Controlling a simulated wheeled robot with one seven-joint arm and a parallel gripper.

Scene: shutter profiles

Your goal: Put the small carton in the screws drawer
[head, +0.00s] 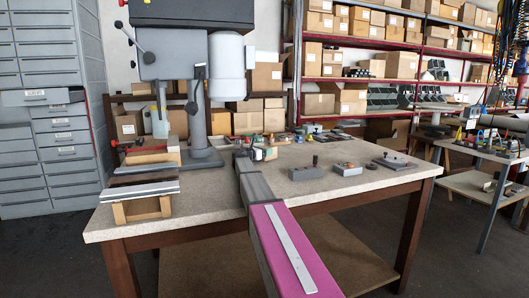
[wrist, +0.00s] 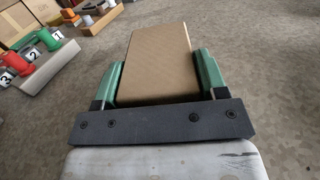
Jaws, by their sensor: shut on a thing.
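The small carton (wrist: 158,62) is a plain brown box in the wrist view. My gripper (wrist: 160,78) is shut on it, with one green finger pressed against each side. In the head view my gripper (head: 262,153) is at the far end of my arm, over the back middle of the workbench; the carton is hard to make out there. A grey drawer (head: 42,97) stands pulled out of the drawer cabinet (head: 60,150) at the left. Its label is too small to read, and its inside is not visible.
A drill press (head: 195,70) stands on the workbench (head: 215,210) between my gripper and the cabinet. A wooden block with metal strips (head: 140,195) lies at the bench's left front. Grey blocks (head: 305,173) sit at the right. Shelves of boxes (head: 350,65) stand behind.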

